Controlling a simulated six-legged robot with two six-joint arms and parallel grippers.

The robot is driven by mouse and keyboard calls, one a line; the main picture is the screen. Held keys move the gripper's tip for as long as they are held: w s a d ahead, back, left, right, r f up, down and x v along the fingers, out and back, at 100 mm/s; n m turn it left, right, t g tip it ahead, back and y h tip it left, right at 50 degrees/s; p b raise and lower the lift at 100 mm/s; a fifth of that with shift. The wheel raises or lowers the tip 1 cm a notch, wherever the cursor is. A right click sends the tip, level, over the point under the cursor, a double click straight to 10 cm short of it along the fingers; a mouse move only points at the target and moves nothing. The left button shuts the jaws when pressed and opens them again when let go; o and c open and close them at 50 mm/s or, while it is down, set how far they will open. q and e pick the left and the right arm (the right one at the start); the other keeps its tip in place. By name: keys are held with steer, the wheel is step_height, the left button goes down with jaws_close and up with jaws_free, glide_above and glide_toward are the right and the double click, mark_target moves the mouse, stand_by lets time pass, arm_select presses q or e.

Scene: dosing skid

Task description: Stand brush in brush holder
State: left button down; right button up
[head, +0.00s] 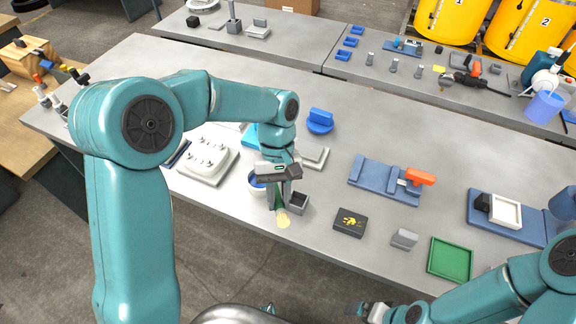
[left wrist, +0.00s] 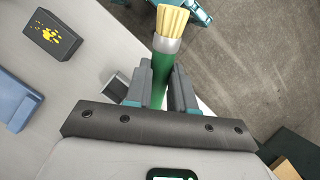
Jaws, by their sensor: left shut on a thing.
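My left gripper (head: 279,190) is shut on the green handle of a brush (head: 283,219). The brush's pale yellow bristles and silver collar stick out on the near side, over the table's front edge in the head view. In the left wrist view the brush (left wrist: 160,73) lies between both fingers, bristles at the top. A small grey open-topped box (head: 299,203), which looks like the brush holder, stands just right of the brush; it shows partly hidden beside the fingers in the left wrist view (left wrist: 117,88). My right gripper (head: 368,311) is low in front of the table, empty-looking.
A white pot with blue inside (head: 257,187) stands close left of my left gripper. A black block with a yellow mark (head: 350,222), a grey block (head: 404,239) and a green tray (head: 450,259) lie to the right. A blue fixture (head: 372,180) is behind them.

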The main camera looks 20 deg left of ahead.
arm_select(q)
steer(key=w+r+n+t+h+b, duration=0.5)
steer(key=w+n+t+h+b, duration=0.3)
steer(key=n+h, duration=0.65)
steer(key=shift+m+t+h, duration=0.25)
steer(key=shift+t+h, duration=0.15)
steer(key=shift+h, duration=0.05)
steer(key=shift+s+f+b, duration=0.15)
steer(key=shift+f+b, duration=1.1)
steer(key=shift+f, duration=0.45)
steer(key=shift+s+f+b, duration=0.15)
steer(key=shift+f+b, duration=1.1)
steer(key=shift+f, duration=0.5)
steer(key=shift+s+f+b, duration=0.15)
steer(key=shift+f+b, duration=1.1)
steer(key=shift+f, duration=0.45)
arm_select(e)
step_height(320, 180, down, 17)
steer(key=shift+a, duration=0.25)
steer(key=shift+w+r, duration=0.1)
arm_select(q)
steer(key=c, duration=0.9)
jaws_free()
steer(key=shift+a, duration=0.1)
